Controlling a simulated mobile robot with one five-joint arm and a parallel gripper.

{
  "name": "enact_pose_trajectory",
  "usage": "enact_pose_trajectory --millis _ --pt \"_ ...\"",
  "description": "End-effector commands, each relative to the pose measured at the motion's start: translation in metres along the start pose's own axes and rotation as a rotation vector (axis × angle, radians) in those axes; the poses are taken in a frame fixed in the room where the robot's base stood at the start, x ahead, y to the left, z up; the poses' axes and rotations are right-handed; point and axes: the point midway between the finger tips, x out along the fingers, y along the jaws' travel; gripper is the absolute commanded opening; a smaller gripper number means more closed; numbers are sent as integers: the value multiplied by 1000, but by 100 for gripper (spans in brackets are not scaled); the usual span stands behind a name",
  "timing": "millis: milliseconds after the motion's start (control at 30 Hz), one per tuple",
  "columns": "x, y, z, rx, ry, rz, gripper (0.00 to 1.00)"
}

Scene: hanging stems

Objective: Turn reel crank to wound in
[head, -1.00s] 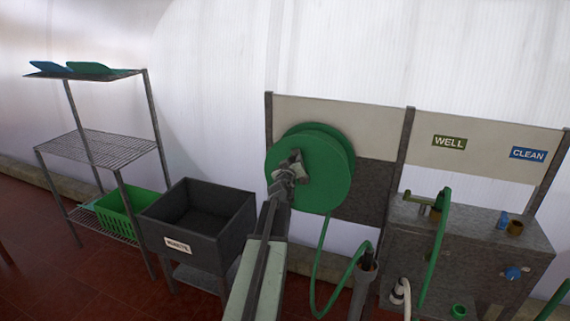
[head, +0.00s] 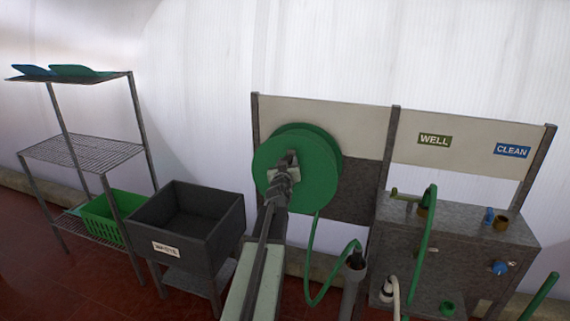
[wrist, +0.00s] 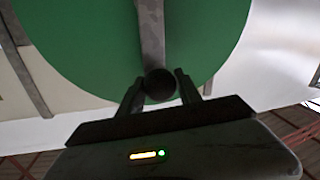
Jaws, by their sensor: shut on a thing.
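The green hose reel (head: 325,165) hangs on the panel, its round face towards me. It also fills the upper part of the wrist view (wrist: 90,45). The grey crank arm (wrist: 152,35) runs down across the reel face and ends in a dark round knob (wrist: 160,86). My gripper (wrist: 158,92) is shut on the knob, one finger on each side. In the head view my gripper (head: 288,165) is in front of the reel, left of its middle, and hides most of the crank. The green hose (head: 311,250) hangs in a loop below the reel.
A dark waste bin (head: 190,218) and a wire shelf (head: 75,150) with a green basket (head: 103,218) stand left. A metal bench (head: 455,235) with taps stands right, under WELL and CLEAN signs. A grey post (head: 351,285) holds the hose end.

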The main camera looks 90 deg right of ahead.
Motion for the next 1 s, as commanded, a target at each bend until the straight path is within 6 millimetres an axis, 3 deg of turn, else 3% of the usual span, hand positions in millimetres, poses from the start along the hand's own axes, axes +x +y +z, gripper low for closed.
enact_pose_trajectory --millis 67,100,167,533,800,1000 --pt "1 2 2 1 -6 4 0" --pt "1 2 2 1 -6 3 44" --pt "1 1 2 1 -5 2 60" --pt "-5 -3 0 -1 -1 -3 62" --pt "-57 -3 0 -1 -1 -2 62" --pt "-78 -4 0 -1 -1 -3 62"
